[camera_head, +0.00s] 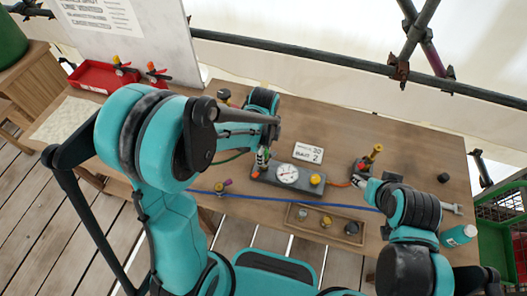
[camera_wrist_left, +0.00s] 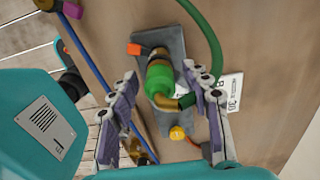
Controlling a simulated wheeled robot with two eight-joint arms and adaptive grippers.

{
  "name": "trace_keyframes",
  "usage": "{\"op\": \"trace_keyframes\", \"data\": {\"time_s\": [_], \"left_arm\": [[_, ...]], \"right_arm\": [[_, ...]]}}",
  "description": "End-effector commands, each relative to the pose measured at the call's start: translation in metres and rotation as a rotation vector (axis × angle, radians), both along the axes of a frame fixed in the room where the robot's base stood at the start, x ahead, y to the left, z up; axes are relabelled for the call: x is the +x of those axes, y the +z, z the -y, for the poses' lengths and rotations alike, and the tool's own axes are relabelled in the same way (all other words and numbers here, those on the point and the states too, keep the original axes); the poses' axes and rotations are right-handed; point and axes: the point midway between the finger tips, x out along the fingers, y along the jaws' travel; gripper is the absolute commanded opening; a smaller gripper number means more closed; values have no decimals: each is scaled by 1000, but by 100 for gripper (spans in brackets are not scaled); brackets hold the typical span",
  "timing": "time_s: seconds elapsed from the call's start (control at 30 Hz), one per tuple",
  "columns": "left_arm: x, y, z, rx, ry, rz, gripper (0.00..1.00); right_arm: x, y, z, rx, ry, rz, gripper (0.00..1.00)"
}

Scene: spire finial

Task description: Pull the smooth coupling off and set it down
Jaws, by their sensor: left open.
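A coupling with a green sleeve and brass parts (camera_wrist_left: 160,79) stands on a grey manifold block (camera_wrist_left: 176,42), with a green hose (camera_wrist_left: 205,38) running from it. I cannot tell whether its surface is smooth. My left gripper (camera_wrist_left: 163,93) is open, its two fingers on either side of the coupling with gaps between; in the head view the left gripper (camera_head: 262,155) is at the left end of the block, partly hidden by my arm. My right gripper (camera_head: 362,181) is by the orange hose to the right of the block; its fingers are too small to read.
The block carries a gauge (camera_head: 288,174) and a yellow knob (camera_head: 316,179). A blue hose (camera_head: 290,199) crosses the table before it. A wooden tray (camera_head: 300,230) holds several small fittings. A red-and-yellow valve (camera_head: 370,158) stands right. A red bin (camera_head: 91,77) is far left.

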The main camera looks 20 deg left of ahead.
Motion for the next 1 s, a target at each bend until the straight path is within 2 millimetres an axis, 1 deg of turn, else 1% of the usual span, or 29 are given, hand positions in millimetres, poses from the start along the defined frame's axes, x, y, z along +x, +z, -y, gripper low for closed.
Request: {"op": "trace_keyframes", "data": {"time_s": [0.6,0.67,0.7,0.77,0.8,1.0], "left_arm": [[0,0,0,0,0,0,48],[0,0,0,0,0,0,32],[0,0,0,0,0,0,22],[0,0,0,0,0,0,6],[0,0,0,0,0,0,0],[0,1,0,0,0,0,0]], "right_arm": [[0,-2,0,0,0,0,51],[0,-2,0,0,0,0,51],[0,-2,0,0,0,0,51],[0,-2,0,0,0,0,51],[0,-2,0,0,0,0,51],[0,-1,0,0,0,0,51]]}}
